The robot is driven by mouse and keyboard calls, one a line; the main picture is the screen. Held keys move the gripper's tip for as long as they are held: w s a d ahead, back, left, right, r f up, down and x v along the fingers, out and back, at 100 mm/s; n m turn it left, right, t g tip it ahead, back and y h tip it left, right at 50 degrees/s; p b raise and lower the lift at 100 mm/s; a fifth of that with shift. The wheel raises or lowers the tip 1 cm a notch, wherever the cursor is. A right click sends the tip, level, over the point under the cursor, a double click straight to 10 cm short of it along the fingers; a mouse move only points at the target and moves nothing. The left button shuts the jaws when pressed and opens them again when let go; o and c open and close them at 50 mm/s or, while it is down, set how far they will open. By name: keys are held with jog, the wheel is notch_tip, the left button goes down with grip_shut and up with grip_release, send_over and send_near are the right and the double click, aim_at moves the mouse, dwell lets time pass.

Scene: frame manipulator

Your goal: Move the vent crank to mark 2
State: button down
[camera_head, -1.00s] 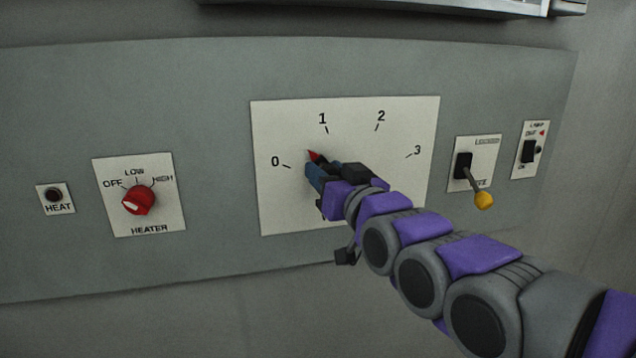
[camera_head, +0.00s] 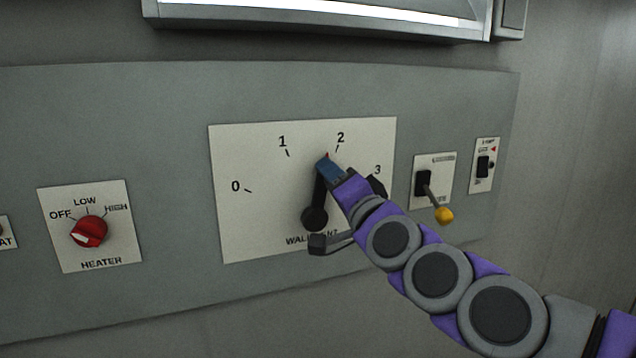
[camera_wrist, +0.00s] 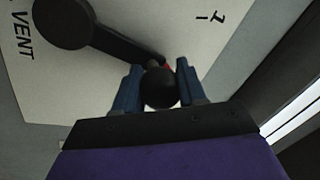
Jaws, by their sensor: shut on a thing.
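The vent crank (camera_head: 319,194) is a black arm on a round hub, mounted on a white dial plate (camera_head: 240,222) with marks 0, 1, 2 and 3. The crank points up and slightly right. Its red tip (camera_head: 327,155) shows just left of the tick under mark 2 (camera_head: 340,138). My gripper (camera_head: 328,168) is at the crank's outer end. In the wrist view my gripper (camera_wrist: 159,90) is shut with its blue fingers on either side of the crank's round black knob (camera_wrist: 160,88). The crank arm (camera_wrist: 115,42) runs from there to the hub at upper left.
A red heater knob (camera_head: 89,231) is on a plate to the left. A toggle lever with a yellow ball (camera_head: 443,215) is close to the right of my arm. A small switch (camera_head: 483,166) sits farther right. A bright-edged box (camera_head: 320,18) juts out above the panel.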

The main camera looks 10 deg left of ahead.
jog(key=shift+w+d+f+m, duration=0.35)
jog(key=shift+d+m, duration=0.2)
jog(key=shift+m, duration=0.45)
jog(key=c, duration=0.6)
grip_release()
jog(key=shift+d, duration=0.1)
jog(key=shift+c, duration=0.2)
jog(key=b+v, duration=0.4)
jog(key=v, duration=1.3)
jog(key=shift+s+b, duration=0.25)
jog(key=shift+b, duration=0.05)
